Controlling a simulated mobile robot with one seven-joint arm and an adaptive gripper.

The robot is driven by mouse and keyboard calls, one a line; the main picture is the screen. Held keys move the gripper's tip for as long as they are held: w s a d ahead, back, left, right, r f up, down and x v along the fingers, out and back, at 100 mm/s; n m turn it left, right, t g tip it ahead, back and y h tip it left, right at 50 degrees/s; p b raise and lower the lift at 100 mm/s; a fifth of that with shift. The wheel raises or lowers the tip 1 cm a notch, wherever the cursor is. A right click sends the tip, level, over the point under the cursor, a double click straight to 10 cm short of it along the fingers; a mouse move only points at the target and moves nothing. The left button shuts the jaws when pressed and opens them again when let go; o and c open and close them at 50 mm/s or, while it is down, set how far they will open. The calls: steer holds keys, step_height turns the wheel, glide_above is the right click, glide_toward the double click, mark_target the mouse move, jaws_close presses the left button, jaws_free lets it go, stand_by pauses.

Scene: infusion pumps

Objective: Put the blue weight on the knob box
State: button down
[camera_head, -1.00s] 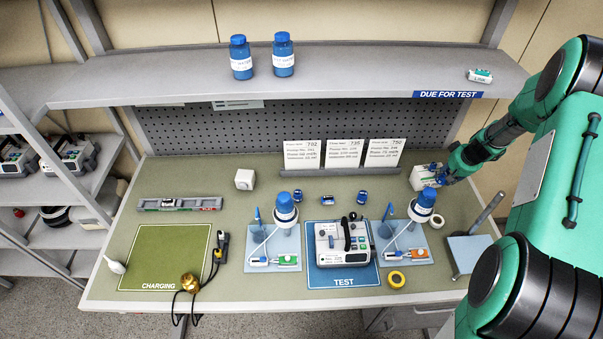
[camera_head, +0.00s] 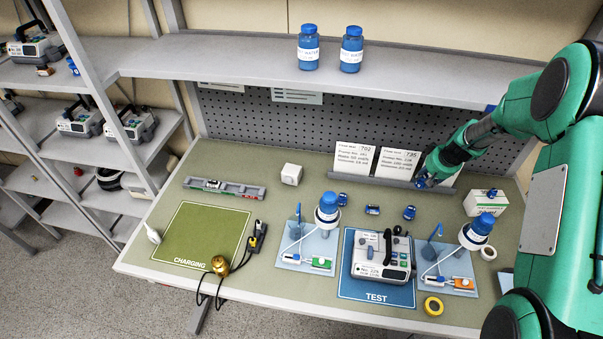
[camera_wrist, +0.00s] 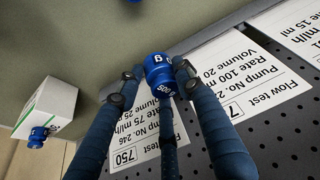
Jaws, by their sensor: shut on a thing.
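Small blue weights (camera_head: 372,209) lie mid-bench. A pump (camera_head: 381,257) sits on the TEST mat. A grey rail (camera_head: 224,188) lies near the cube. The flow cards (camera_head: 354,160) and the overhead shelf (camera_head: 250,62) bound the back.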

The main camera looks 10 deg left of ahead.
steer(key=w+a+n+y+b, duration=0.15)
steer(key=a+n, duration=0.25)
steer(key=a, duration=2.1)
steer(key=n+g+y, duration=0.1)
steer(key=n+g, duration=0.1)
steer(key=n, duration=0.3)
glide_toward(295, 175)
steer(key=shift+w+a+f+p, duration=0.35)
steer(key=shift+w+a+f, duration=0.15)
steer(key=shift+a+f, duration=0.15)
steer(key=shift+f, duration=0.15)
steer(key=shift+f, duration=1.35)
steer(key=shift+f, duration=0.15)
steer(key=c, duration=1.2)
jaws_free()
steer(key=shift+o, duration=0.2)
